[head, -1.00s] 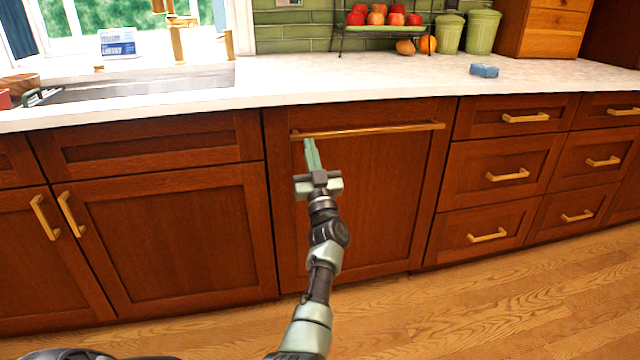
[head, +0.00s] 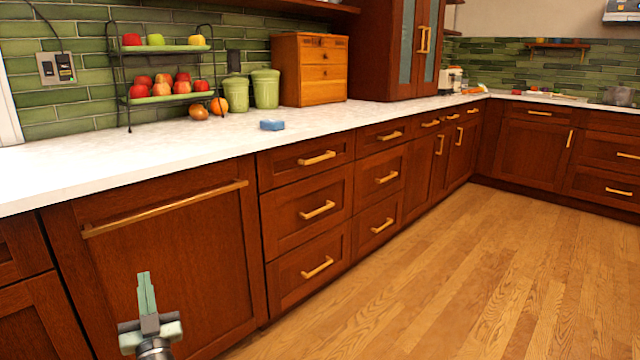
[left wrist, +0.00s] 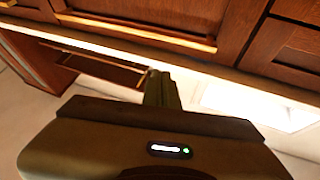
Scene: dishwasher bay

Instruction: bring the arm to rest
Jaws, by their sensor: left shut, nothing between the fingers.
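My left gripper (head: 146,290) shows at the bottom left of the head view, with its pale green fingers together and nothing between them. It points up in the picture, in front of the wooden dishwasher front (head: 180,250) and below the long brass handle (head: 165,208). The fingers stand apart from that handle. The dishwasher front is upright and closed. In the left wrist view the shut fingers (left wrist: 162,90) are dark, and they touch nothing that I can make out. My right gripper is in neither view.
Closed drawers (head: 305,215) with brass handles stand right of the dishwasher front. The wooden floor (head: 440,270) is clear. The white counter (head: 120,165) holds a blue sponge (head: 272,125), green canisters (head: 265,88) and a fruit rack (head: 165,98).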

